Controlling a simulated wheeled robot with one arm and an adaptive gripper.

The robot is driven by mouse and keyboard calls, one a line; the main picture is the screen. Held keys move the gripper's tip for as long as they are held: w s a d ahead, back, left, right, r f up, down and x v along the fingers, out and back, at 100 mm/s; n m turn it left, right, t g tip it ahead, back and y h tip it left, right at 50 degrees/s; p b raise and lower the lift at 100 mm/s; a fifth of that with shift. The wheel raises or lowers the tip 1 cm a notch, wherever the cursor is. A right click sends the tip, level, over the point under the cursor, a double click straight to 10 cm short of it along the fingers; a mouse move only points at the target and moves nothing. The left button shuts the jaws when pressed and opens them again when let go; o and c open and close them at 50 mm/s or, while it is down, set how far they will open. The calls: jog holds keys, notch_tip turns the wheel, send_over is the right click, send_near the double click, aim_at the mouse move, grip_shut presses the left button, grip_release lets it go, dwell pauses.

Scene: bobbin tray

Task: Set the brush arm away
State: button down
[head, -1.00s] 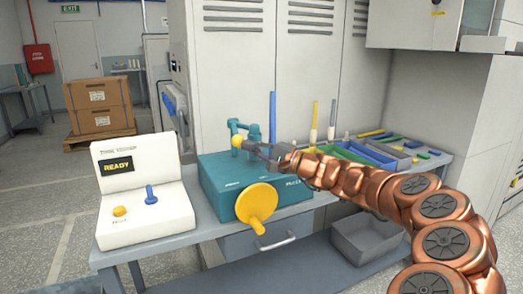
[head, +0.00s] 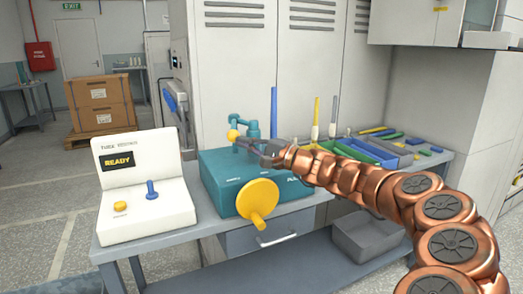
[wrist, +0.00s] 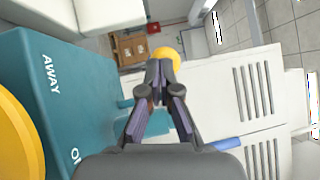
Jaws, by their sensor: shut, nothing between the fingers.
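The brush arm is a teal bent arm (head: 252,127) with a yellow ball knob (head: 233,135), on top of the teal machine box (head: 222,172). My gripper (head: 238,142) is at the knob, reaching in from the right. In the wrist view the fingertips (wrist: 158,72) are closed together with the yellow knob (wrist: 167,54) just beyond them; they look in contact or nearly so, and the knob is not between them. My gripper hides part of the arm in the wrist view.
A yellow handwheel (head: 257,200) is on the box front. A white console (head: 145,210) reading READY, with a yellow button and blue lever, stands left. Trays (head: 372,152) and upright coloured rods stand right. Lockers (head: 235,70) rise behind the bench.

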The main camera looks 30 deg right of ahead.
jog(key=s+a+v, duration=0.1)
jog(key=a+v, duration=0.1)
jog(key=v, duration=1)
jog(key=shift+s+f, duration=0.15)
jog(key=shift+s, duration=0.5)
jog(key=shift+a, duration=0.1)
